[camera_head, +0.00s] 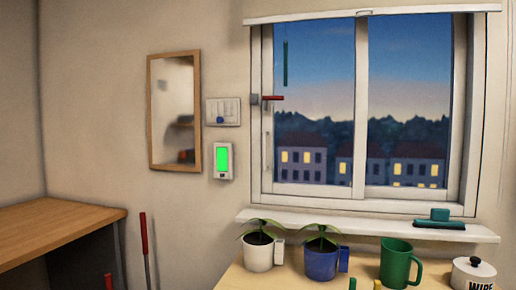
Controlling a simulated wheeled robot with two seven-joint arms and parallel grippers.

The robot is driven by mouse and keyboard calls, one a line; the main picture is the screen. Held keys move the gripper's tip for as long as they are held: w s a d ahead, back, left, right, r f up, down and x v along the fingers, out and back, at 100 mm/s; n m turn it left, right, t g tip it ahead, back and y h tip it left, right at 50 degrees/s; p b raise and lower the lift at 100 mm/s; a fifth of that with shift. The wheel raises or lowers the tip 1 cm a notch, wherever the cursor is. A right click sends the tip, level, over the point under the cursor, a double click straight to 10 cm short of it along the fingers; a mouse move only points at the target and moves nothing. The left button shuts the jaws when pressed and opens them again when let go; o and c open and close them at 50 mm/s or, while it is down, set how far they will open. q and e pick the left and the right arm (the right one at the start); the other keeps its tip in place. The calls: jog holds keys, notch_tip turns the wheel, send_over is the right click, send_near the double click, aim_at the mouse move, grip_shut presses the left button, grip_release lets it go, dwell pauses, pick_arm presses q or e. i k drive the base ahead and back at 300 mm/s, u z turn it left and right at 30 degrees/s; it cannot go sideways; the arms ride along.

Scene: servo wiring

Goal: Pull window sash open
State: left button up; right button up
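The window (469,120) is on the back wall, with a pale frame and two panes side by side. A sash stile (361,100) stands upright between the panes. A red handle (273,98) sticks out at the left side of the left sash, beside a small grey block (254,99). A thin green pull (285,62) hangs in front of the left pane. I see no open gap, but the view is too small to tell whether the sash is fully shut. Neither of my grippers is in view.
Below the window, a sill (370,226) carries a green block (439,214). A table holds a white plant pot (258,257), a blue pot (321,262), a green mug (396,264) and a white jar (473,275). A wooden counter (55,225) stands left.

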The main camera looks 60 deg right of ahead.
aim_at(356, 191)
jog(key=z, duration=0.7)
jog(key=i, duration=0.9)
jog(key=z, duration=0.95)
